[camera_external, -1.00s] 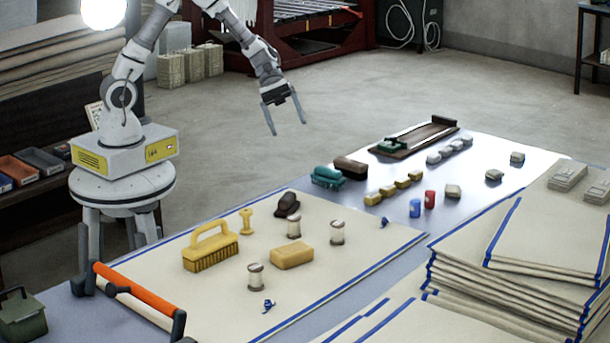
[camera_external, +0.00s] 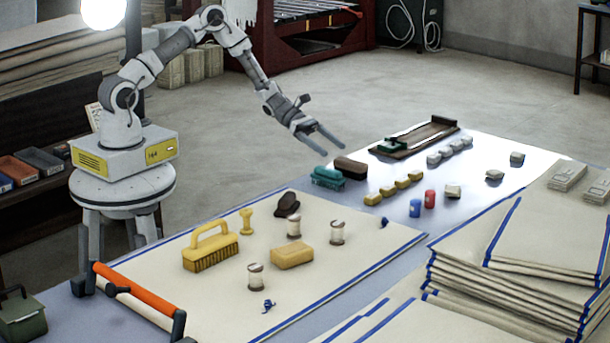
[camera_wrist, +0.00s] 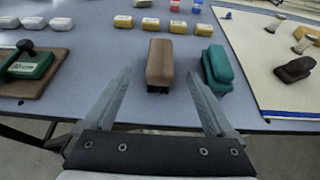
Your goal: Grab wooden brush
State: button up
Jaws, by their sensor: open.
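The wooden brush is a brown block with dark bristles below. In the wrist view the wooden brush (camera_wrist: 160,65) lies on the table near its edge, ahead of my gripper and between the lines of its two fingers. In the external view the wooden brush (camera_external: 350,167) lies beside a teal brush (camera_external: 328,178). My gripper (camera_external: 334,149) is open and empty, above and just behind the wooden brush, apart from it. Its open fingers also show in the wrist view (camera_wrist: 158,88).
The teal brush (camera_wrist: 216,68) lies close to the right of the wooden brush in the wrist view. Several yellow blocks (camera_external: 388,190) lie beyond it. A brown board with a green tool (camera_external: 415,139) is to the left in the wrist view. The cloth (camera_external: 345,262) carries a yellow brush (camera_external: 211,249) and spools.

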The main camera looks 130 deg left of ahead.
aim_at(351, 165)
jog(key=b+x, duration=0.1)
jog(key=x, duration=0.8)
jog(key=shift+f+b, duration=0.2)
jog(key=shift+b, duration=0.15)
jog(key=shift+c, duration=0.2)
grip_shut()
